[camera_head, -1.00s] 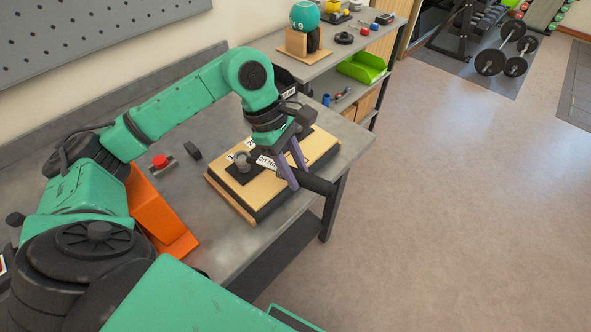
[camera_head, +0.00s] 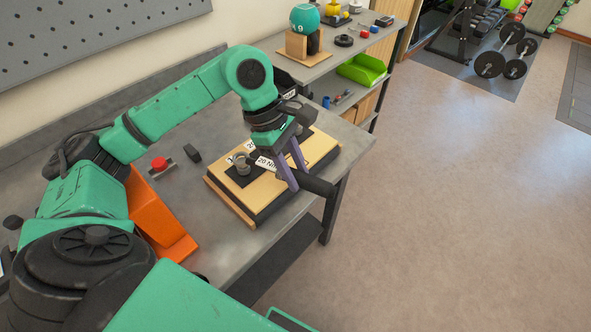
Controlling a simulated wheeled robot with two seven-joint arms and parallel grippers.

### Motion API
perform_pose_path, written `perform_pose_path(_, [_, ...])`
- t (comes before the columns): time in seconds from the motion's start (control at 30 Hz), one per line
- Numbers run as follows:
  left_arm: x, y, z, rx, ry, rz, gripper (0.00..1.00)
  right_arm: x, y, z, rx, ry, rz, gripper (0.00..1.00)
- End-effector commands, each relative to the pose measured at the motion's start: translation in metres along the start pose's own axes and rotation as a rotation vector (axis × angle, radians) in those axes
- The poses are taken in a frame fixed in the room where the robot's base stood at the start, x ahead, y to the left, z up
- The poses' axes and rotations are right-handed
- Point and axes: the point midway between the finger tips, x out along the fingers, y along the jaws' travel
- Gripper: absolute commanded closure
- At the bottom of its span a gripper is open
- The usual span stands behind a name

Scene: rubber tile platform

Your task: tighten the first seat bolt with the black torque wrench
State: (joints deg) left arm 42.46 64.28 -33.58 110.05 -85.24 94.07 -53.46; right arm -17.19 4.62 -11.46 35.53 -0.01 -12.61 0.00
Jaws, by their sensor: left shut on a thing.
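The black torque wrench (camera_head: 318,186) lies level over the wooden board, its thick handle reaching past the board's right front edge. My left gripper (camera_head: 294,184) is shut on the wrench by the handle. The wrench's head end is near a grey round bolt part (camera_head: 241,163) on a black plate (camera_head: 243,177); I cannot tell how well it is seated there. White labels, one reading "20 N…", lie by the wrench. The seat board (camera_head: 310,167) is pale wood with a dark edge, on the grey workbench. My right gripper is not in view.
A red button on a small base (camera_head: 159,163) and a black block (camera_head: 193,151) lie left of the board. An orange angled stand (camera_head: 155,215) is at the bench's front left. A shelf with a green bin (camera_head: 361,69) stands behind. Open floor lies to the right.

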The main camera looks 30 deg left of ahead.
Motion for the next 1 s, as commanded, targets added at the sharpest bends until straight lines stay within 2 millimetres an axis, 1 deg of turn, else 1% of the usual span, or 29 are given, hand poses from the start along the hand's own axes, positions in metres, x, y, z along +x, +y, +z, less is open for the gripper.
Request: perform_pose_path(1.0, [-0.0059, -0.0002, 0.0028, 0.001, -0.001, 0.001, 1.00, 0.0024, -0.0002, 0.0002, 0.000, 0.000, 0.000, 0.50])
